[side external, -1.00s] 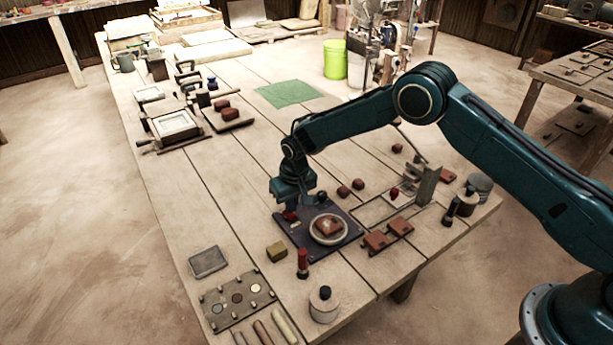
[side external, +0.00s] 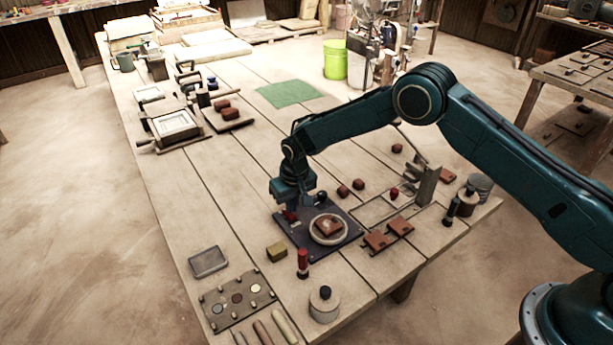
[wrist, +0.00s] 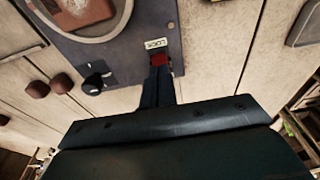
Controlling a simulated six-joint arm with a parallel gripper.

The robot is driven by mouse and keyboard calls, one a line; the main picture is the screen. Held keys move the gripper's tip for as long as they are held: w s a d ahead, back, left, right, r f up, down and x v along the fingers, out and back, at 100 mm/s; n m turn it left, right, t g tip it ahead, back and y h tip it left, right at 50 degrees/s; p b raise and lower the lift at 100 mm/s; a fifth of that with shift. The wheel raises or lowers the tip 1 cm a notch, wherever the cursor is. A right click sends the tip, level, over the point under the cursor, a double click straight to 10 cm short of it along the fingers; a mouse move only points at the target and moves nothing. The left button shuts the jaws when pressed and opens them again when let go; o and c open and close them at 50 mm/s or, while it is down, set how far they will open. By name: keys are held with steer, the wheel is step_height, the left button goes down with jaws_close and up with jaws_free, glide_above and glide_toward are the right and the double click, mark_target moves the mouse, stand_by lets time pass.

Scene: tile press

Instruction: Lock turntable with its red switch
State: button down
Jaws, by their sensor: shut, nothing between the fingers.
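The turntable is a dark blue-grey base plate (side external: 298,236) with a round pale disc (side external: 343,236) carrying a brown clay tile (side external: 327,227). In the wrist view, the red switch (wrist: 160,60) sits near the plate's edge beside a white label reading LOCK (wrist: 155,44). A black knob (wrist: 95,82) stands on the plate to its left. My gripper (wrist: 158,72) is shut and empty, its fingertips right at the red switch. Whether they touch it, I cannot tell. In the side view, my gripper (side external: 289,208) is low over the plate's far-left corner and partly hides the switch.
The table's middle beyond is clear up to a green cloth (side external: 289,93).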

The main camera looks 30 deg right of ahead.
mark_target(293, 216)
steer(key=shift+f, duration=0.95)
stand_by(0.8)
steer(key=shift+r, duration=3.55)
steer(key=shift+r, duration=0.1)
